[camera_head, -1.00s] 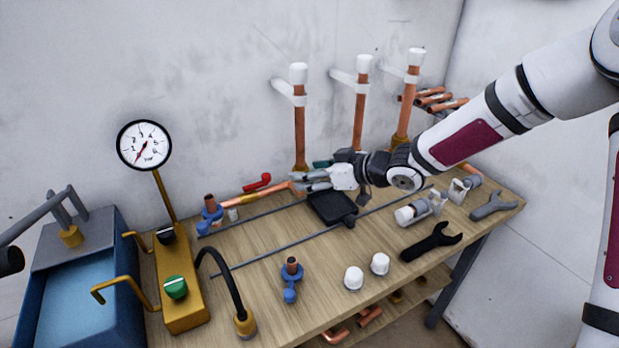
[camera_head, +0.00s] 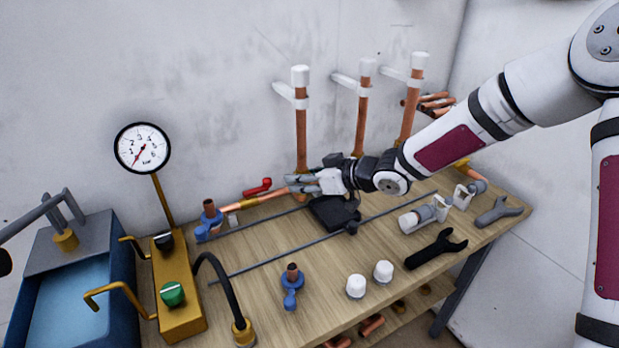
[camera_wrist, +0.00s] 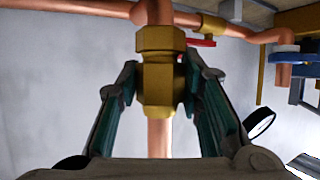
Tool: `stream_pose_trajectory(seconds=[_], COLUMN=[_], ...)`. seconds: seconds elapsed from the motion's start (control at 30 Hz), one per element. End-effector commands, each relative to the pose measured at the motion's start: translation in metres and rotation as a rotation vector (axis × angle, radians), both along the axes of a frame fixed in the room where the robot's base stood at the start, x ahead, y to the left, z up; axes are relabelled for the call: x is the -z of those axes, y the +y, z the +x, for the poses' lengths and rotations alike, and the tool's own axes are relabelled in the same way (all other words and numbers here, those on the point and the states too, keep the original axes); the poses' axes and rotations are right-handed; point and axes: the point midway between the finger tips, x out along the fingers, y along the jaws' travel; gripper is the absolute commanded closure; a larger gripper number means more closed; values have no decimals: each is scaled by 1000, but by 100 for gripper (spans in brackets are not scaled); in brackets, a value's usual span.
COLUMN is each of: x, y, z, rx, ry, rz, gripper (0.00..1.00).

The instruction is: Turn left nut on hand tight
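The left upright copper pipe (camera_head: 301,125) stands against the wall, with a white cap on top. Its brass nut (camera_wrist: 160,75) shows in the wrist view, around the pipe where it meets the horizontal copper pipe (camera_wrist: 70,8). My gripper (camera_wrist: 160,78) has one green-padded finger on each side of the nut, and both fingertips appear to bear on its sides. In the head view my gripper (camera_head: 302,183) is at the foot of the left pipe and hides most of the nut.
A red valve handle (camera_head: 258,187) is close by on the left. A black block (camera_head: 333,213) lies below my gripper. Two more upright pipes (camera_head: 361,125) stand to the right. Wrenches (camera_head: 437,248), white caps (camera_head: 356,286) and a gauge pump (camera_head: 180,300) are on the bench.

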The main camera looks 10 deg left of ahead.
Motion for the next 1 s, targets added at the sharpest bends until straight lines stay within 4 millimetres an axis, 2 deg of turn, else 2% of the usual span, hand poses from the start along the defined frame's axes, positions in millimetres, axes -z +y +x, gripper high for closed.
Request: stream_pose_trajectory(seconds=[1.0], x=[1], y=[1], z=[0], rx=[148], ry=[-1], rz=[0], gripper=[82])
